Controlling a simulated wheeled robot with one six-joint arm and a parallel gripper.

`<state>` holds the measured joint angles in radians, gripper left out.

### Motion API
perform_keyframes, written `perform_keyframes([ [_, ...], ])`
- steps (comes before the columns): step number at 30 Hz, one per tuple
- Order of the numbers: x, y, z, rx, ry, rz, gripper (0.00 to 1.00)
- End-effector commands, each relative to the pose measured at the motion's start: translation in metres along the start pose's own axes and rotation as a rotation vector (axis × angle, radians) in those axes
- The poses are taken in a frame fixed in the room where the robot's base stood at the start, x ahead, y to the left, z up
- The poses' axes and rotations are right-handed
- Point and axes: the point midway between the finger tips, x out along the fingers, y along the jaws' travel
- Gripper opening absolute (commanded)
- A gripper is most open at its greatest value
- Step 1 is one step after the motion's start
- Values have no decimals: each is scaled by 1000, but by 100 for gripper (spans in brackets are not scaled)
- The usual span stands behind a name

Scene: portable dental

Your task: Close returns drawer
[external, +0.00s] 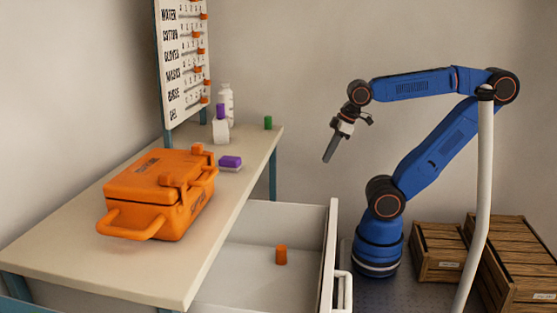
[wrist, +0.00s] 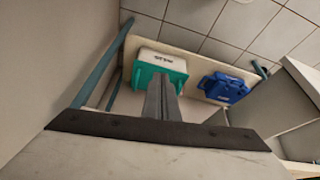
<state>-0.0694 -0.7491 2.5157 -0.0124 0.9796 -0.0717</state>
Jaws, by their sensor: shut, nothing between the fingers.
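A white drawer (external: 329,258) under the table stands pulled out to the right in the external view. Its pale handle (external: 345,290) is on the outer front face, near the bottom edge of the picture. No label on it can be read. An orange cylinder (external: 281,255) stands upright inside the drawer. My gripper (external: 328,158) is shut and empty, pointing down and left in the air, above and apart from the drawer. Its grey fingers also show together in the wrist view (wrist: 160,88). I cannot make out the drawer with certainty in the wrist view.
The table (external: 150,275) holds an orange case (external: 165,205), a purple block (external: 230,161), white bottles and a green cylinder (external: 268,123). Wooden crates (external: 437,252) and a white pole (external: 482,190) are at the right. The wrist view shows a teal-and-white box (wrist: 160,66) and a blue case (wrist: 224,88).

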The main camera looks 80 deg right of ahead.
Motion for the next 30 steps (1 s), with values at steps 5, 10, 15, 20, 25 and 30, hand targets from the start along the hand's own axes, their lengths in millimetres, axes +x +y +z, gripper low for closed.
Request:
perform_keyframes([
  [5, -4, -25, -17, -259, -26, -34, 0],
  [10, -7, -52, -30, -513, -47, -65, 0],
  [15, -12, -81, -41, -767, -62, -94, 0],
  [20, -17, -110, -49, -1005, -71, -119, 0],
  [25, -23, -144, -54, -1259, -76, -147, 0],
  [30, -30, -180, -54, -1513, -76, -170, 0],
])
